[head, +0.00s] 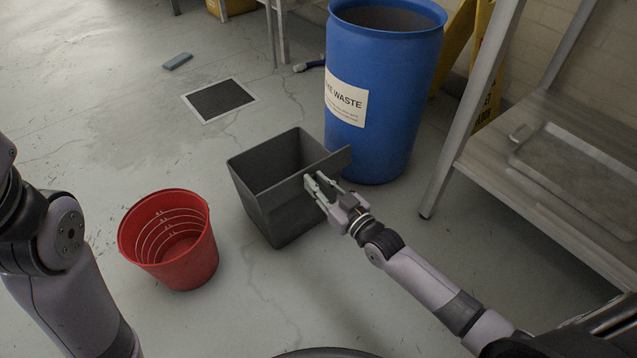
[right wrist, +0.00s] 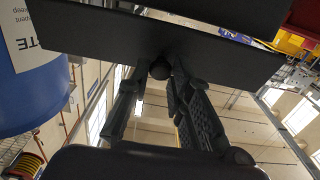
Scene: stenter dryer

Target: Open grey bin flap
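The grey bin (head: 282,215) stands on the floor, and its open top shows a dark inside. Its flap (head: 328,167) is a flat grey panel tilted up and outward along the bin's right side. My right gripper (head: 316,183) is at the flap's outer face. In the right wrist view, the flap (right wrist: 200,45) spans the top, and a small dark round knob (right wrist: 161,69) sits between my fingertips. The fingers are apart, with no clear grip on the knob visible. My left arm shows at the left edge; its gripper is out of view.
A red bucket (head: 190,262) stands left of the bin. A blue waste barrel (head: 385,100) stands close behind it. A metal shelf table (head: 500,170) is at the right. A floor drain (head: 219,99) and a blue block (head: 178,61) lie behind left.

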